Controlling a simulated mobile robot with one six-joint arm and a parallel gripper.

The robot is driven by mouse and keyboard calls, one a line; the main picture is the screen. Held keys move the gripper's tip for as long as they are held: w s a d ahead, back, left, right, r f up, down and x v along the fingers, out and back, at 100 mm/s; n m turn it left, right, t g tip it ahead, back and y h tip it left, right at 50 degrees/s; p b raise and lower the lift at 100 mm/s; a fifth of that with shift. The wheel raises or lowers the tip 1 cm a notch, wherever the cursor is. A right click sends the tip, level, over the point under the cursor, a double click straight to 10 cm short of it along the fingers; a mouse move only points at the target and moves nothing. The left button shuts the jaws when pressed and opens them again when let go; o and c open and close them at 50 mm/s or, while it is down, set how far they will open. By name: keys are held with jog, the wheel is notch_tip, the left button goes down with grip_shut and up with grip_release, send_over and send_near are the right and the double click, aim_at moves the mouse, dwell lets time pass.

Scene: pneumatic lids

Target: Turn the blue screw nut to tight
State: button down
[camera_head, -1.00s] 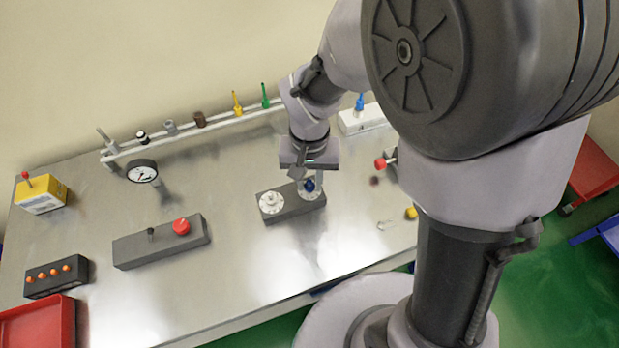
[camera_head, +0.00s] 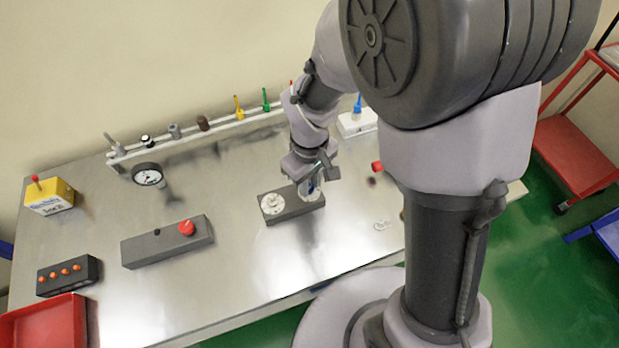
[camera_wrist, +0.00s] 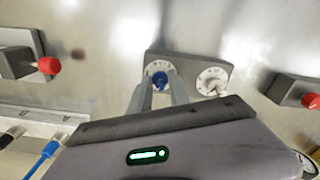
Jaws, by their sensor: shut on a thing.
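The blue screw nut (camera_wrist: 159,79) sits on a white dial at one end of a dark grey block (camera_wrist: 190,61) in the wrist view. My gripper (camera_wrist: 160,88) has its two fingers on either side of the nut, shut on it. In the head view my gripper (camera_head: 309,187) points down at the right end of the block (camera_head: 292,211), and it hides most of the nut. A second white dial (camera_head: 272,203) with a white knob is at the block's left end; it also shows in the wrist view (camera_wrist: 212,81).
A grey box with a red button (camera_head: 187,228) stands left of the block. A gauge (camera_head: 148,176) is behind it. A rail (camera_head: 160,146) with several fittings runs along the back. A red knob (camera_head: 377,167) is to the right. Bare table surrounds the block.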

jog(key=n+p, duration=0.2)
jog(key=n, duration=0.3)
jog(key=shift+r+n, duration=0.1)
jog(key=shift+n, duration=0.2)
jog(key=n+p, duration=0.2)
jog(key=n, duration=0.3)
jog(key=shift+n, duration=0.3)
jog(key=c, duration=1.2)
grip_release()
notch_tip(320, 180, up, 17)
jog(key=p, duration=0.5)
jog(key=shift+r, duration=0.15)
